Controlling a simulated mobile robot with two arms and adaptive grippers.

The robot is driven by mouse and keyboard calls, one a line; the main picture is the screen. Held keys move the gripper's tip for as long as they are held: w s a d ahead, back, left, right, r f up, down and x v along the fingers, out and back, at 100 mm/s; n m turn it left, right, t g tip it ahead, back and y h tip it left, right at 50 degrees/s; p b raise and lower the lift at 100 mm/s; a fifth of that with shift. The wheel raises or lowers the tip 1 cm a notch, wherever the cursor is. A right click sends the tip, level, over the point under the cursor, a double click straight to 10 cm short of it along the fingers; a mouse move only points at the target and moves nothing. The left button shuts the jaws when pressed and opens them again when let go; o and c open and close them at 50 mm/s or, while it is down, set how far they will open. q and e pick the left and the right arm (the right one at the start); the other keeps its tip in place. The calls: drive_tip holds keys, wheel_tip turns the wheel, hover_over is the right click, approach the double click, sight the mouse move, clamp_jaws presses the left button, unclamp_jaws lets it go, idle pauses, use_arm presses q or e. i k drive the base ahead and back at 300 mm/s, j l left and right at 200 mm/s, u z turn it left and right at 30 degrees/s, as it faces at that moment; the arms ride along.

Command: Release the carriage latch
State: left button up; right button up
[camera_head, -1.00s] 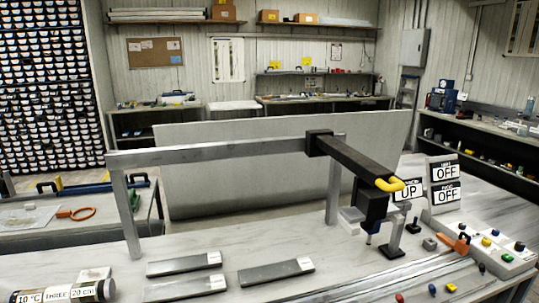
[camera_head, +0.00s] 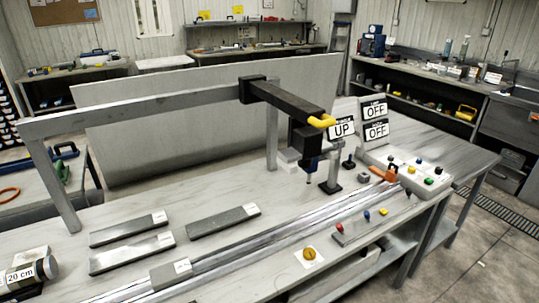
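A black carriage-like arm (camera_head: 286,96) sits on a grey overhead beam (camera_head: 150,105) and reaches forward to a yellow handle (camera_head: 321,121). Below that handle hangs a dark head (camera_head: 304,140). Two long metal rails (camera_head: 270,243) run along the bench, with a grey block (camera_head: 171,273) on them at the lower left. An orange clamp-like part (camera_head: 385,175) is at their far right end. I cannot tell which part is the carriage latch. Neither of my grippers is in view.
The bench (camera_head: 120,205) holds several grey bars (camera_head: 223,221), a yellow knob (camera_head: 309,254), a strip with coloured levers (camera_head: 372,222) and a button box (camera_head: 425,178). Signs read UP (camera_head: 341,129) and OFF (camera_head: 375,111). Floor at right is clear.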

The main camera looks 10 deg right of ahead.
sight(339, 226)
drive_tip(key=z, duration=1.7)
drive_tip(key=l, duration=0.3)
drive_tip(key=i+l, duration=0.1)
drive_tip(key=l, duration=0.2)
